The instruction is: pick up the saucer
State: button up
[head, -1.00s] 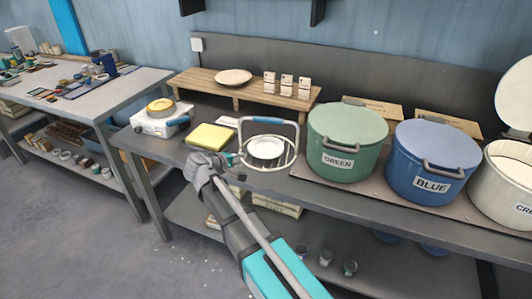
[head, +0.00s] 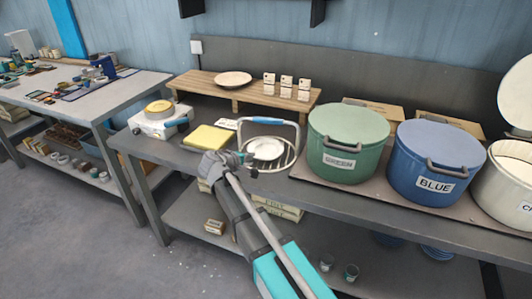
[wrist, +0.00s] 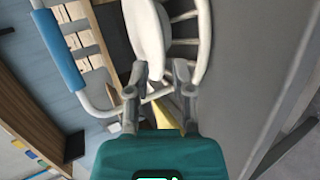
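A white saucer (head: 268,148) stands tilted in a round wire dish rack (head: 296,147) with a blue handle. In the wrist view the saucer (wrist: 147,30) shows nearly edge-on, among the rack's white wires (wrist: 204,40). My gripper (head: 246,162) is at the rack's front left. In the wrist view my gripper (wrist: 159,75) is open, its two fingers apart. The saucer's near rim lies at the fingertips, close to the left finger. I cannot tell whether they touch. Another pale dish (head: 233,78) lies on the wooden shelf behind.
A yellow pad (head: 209,138) and a hotplate (head: 158,121) are left of the rack. The green pot (head: 343,147) stands close on its right, then the blue pot (head: 437,160). The wooden shelf (head: 212,88) is behind. The bench's front edge runs under my arm.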

aim_at(256, 158)
jog(key=b+x, duration=0.1)
jog(key=x, duration=0.2)
jog(key=shift+w+d+f+b, duration=0.1)
jog(key=shift+w+f+b, duration=0.15)
jog(key=shift+f+b, duration=0.15)
jog(key=shift+w+d+f, duration=0.1)
jog(key=shift+w+d, duration=0.2)
jog(key=shift+w, duration=0.1)
grip_shut()
